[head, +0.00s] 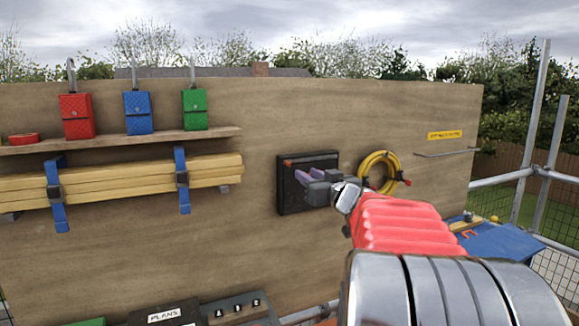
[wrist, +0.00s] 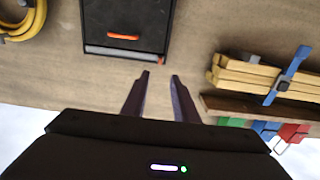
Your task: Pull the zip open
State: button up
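A black rectangular panel (head: 291,200) with a raised frame is mounted on the wooden wall. A small orange-red tab, which looks like the zip's pull (head: 288,163), sits near its upper left corner in the head view. In the wrist view the panel (wrist: 110,15) is upside down, with the orange tab (wrist: 123,38) near a grey strip along its edge. My gripper (head: 310,176) is in front of the panel in the head view. In the wrist view my gripper's fingers (wrist: 160,74) are apart and empty, beside the panel and not touching the tab. The zip's teeth cannot be made out.
A coiled yellow hose (head: 367,160) hangs right of the panel. Timber planks (head: 110,185) in blue straps (head: 181,160) are on the left. A shelf (head: 120,141) holds red, blue and green padlocks. A blue surface (head: 495,240) and scaffold rails are at the right.

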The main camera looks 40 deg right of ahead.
aim_at(289, 164)
jog(key=x, duration=1.2)
grip_shut()
jog(key=shift+f, duration=0.1)
dwell(1.3)
